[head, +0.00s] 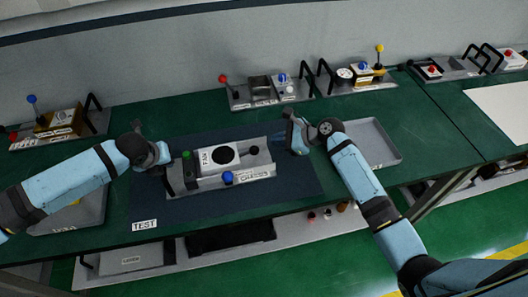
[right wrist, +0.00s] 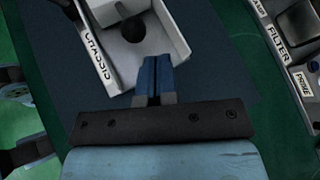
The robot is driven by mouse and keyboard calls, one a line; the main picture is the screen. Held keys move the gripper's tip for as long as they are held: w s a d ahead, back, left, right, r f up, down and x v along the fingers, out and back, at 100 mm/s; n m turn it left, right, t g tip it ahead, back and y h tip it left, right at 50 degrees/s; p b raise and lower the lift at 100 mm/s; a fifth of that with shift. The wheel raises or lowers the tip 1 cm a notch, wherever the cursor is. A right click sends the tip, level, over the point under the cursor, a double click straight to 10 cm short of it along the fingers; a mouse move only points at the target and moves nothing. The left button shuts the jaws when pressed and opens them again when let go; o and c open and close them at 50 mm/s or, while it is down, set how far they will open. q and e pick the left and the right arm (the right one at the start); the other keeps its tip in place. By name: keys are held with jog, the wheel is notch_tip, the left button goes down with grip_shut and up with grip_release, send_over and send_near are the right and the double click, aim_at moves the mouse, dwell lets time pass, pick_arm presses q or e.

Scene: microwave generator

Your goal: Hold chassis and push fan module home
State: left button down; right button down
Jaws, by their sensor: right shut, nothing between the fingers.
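The grey chassis (head: 262,170) sits on a dark blue mat in the middle of the table, its label facing the front. The white fan module (head: 206,158), marked FAN, lies within it beside a round black opening. A blue knob and a green knob stand on the chassis. My right gripper (head: 297,138) is shut and empty just right of the chassis. In the right wrist view its blue fingertips (right wrist: 153,75) are close to the chassis end (right wrist: 170,50); contact is unclear. My left gripper (head: 158,154) is at the chassis's left end; its fingers are too small to read.
The mat (head: 270,202) carries a TEST label. An empty grey tray (head: 375,145) lies to the right, another tray (head: 80,212) under my left arm. Fixtures with levers and handles line the back, including one with a red lever (head: 223,79). The mat's front is clear.

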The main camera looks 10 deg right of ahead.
pick_arm(q)
jog(key=shift+s+f, duration=0.1)
jog(key=shift+f, duration=0.1)
pick_arm(e)
jog(key=v, duration=1.2)
jog(key=shift+f, duration=0.1)
pick_arm(q)
jog(key=c, duration=1.2)
grip_release()
jog(key=shift+o, duration=1)
jog(key=shift+w, duration=0.2)
pick_arm(e)
jog(key=shift+w+a+f, duration=0.1)
pick_arm(q)
jog(key=shift+r, duration=0.15)
